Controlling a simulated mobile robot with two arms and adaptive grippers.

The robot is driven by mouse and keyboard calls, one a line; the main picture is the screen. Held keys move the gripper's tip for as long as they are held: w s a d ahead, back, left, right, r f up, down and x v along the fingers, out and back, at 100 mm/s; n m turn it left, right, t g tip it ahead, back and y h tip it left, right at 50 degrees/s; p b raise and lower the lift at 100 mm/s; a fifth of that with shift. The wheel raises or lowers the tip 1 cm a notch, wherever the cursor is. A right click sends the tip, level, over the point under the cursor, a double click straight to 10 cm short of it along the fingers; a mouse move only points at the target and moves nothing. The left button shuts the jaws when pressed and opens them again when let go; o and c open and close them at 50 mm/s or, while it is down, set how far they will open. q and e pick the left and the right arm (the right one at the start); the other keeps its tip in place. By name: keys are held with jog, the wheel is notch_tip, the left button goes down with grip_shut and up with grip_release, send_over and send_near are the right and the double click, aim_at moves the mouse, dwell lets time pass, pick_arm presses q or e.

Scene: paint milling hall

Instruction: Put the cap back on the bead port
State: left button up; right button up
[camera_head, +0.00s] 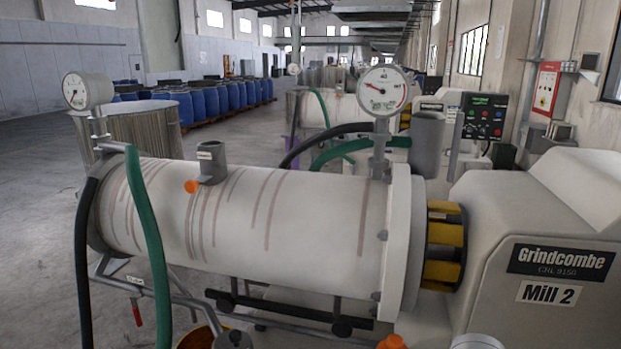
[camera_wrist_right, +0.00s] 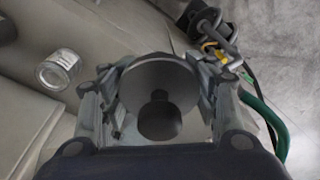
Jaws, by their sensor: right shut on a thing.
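The bead port (camera_head: 211,163) is a short grey stub on top of the pale, red-streaked mill barrel (camera_head: 300,215) in the head view. A small label is on its side; I cannot see into its top. In the right wrist view, my right gripper (camera_wrist_right: 160,92) is shut on the cap (camera_wrist_right: 145,80), a dark grey round disc with a narrower knob. The cap is between the fingers, apart from the port. My right gripper does not show in the head view. My left gripper is in neither view.
A gauge (camera_head: 383,92) rises from the barrel's right end, beside the Mill 2 housing (camera_head: 550,255). A green hose (camera_head: 150,235) and a black hose (camera_head: 84,260) hang at its left end.

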jog(key=r+m, duration=0.2)
jog(key=r, duration=0.1)
jog(key=r+m, duration=0.1)
jog(key=shift+s+d+r+h, duration=0.2)
jog(key=shift+s+h, duration=0.1)
jog(key=shift+s+d+r+m, duration=0.1)
jog(key=shift+r+m, duration=0.35)
jog(key=shift+m, duration=0.05)
jog(key=shift+s+d+r+m, duration=0.1)
jog(key=shift+r+m, duration=0.35)
jog(key=shift+m, duration=0.05)
jog(key=shift+a+f, duration=0.1)
dwell(0.5)
